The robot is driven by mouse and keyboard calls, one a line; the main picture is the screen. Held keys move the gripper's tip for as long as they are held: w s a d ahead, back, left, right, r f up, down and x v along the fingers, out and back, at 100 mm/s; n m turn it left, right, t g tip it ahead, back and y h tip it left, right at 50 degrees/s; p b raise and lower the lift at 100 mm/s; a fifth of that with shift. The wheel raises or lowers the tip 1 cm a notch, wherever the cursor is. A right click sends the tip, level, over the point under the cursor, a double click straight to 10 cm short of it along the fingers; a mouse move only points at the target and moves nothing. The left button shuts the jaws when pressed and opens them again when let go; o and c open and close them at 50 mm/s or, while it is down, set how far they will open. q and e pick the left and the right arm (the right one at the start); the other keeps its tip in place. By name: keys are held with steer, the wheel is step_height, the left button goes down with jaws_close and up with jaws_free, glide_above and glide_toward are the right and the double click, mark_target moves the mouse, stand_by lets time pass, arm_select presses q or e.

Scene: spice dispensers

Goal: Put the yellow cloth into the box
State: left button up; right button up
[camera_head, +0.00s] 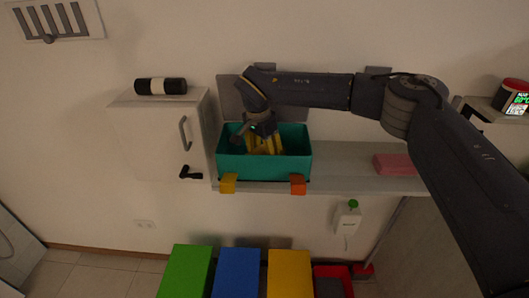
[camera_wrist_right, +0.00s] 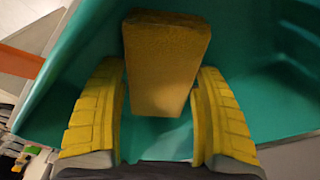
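The yellow cloth (camera_wrist_right: 165,65), a block-like piece, is between the two yellow fingers of my right gripper (camera_wrist_right: 162,85) in the right wrist view. The fingertips appear to press against its two sides. The teal box (camera_head: 265,170) stands open-topped on the shelf in the head view. My right gripper (camera_head: 264,142) reaches down into the box, with the cloth inside its walls. Teal box surface shows around the cloth in the wrist view; whether the cloth rests on the floor cannot be told. My left gripper is not in view.
A pink block (camera_head: 394,164) lies on the grey shelf (camera_head: 345,168) right of the box. A white cabinet (camera_head: 150,135) with a black-and-white cylinder (camera_head: 160,86) stands left. Orange blocks (camera_head: 298,185) sit at the box's front. Green, blue and yellow bins (camera_head: 289,272) are below.

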steer(key=shift+o, duration=1.3)
steer(key=shift+r, duration=0.15)
step_height(320, 180, up, 12)
steer(key=s+a, duration=0.1)
steer(key=shift+a, duration=0.15)
steer(key=shift+s, duration=0.1)
steer(key=shift+c, duration=0.2)
